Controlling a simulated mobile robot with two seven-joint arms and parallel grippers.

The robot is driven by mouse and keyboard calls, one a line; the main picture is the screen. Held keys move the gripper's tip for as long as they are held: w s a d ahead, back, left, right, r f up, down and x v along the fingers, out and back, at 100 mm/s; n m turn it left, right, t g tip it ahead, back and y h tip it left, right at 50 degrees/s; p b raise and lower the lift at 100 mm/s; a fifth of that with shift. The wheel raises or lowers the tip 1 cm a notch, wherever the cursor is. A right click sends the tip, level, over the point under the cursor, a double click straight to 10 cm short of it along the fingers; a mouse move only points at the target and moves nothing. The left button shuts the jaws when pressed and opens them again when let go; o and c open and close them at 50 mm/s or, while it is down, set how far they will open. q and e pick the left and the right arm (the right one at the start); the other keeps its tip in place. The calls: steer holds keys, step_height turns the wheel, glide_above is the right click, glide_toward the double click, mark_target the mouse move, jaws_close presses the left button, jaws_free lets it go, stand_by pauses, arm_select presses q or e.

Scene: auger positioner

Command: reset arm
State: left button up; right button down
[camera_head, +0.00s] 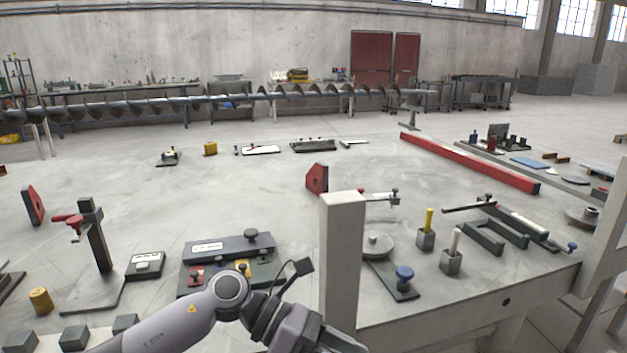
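My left arm comes in from the bottom left. Its wrist bends down to the right, and the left gripper (312,335) is cut off by the bottom edge. Its fingers are hidden, so I cannot tell whether it is open or holds anything. It is low in front of the grey fixture block (228,246), left of the upright pale post (342,262). My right arm and gripper are not in view. The long dark auger (225,98) lies horizontally across the back.
Right of the post, a table surface (455,305) carries a round disc (376,245), a blue-knobbed clamp (404,278) and yellow and white pins in blocks. A red-handled stand (90,240) is at left. A red beam (470,162) lies behind. The middle is mostly clear.

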arm_select(q)
step_height(320, 180, up, 4)
steer(key=w+a+n+t+h+p, duration=0.25)
steer(key=n+t+h, duration=0.45)
steer(key=n+t, duration=1.05)
steer(key=s+a+f+n+t+y+p, duration=0.15)
steer(key=a+f+n+y, duration=0.3)
steer(key=n, duration=0.55)
steer(key=a+f+n+t+y+p, duration=0.15)
steer(key=a+f+n+y, duration=0.35)
steer(key=n, duration=0.5)
steer(key=s+a+f+n+g+y+p, duration=0.1)
steer(key=s+a+f+n+g+y, duration=0.4)
steer(key=s+a+f+n+y, duration=0.3)
steer(key=s+a+f+n, duration=0.4)
steer(key=s+a+f, duration=0.1)
steer(key=s, duration=0.1)
steer(key=shift+f+y, duration=0.25)
steer(key=shift+y, duration=0.1)
steer(key=shift+g, duration=0.25)
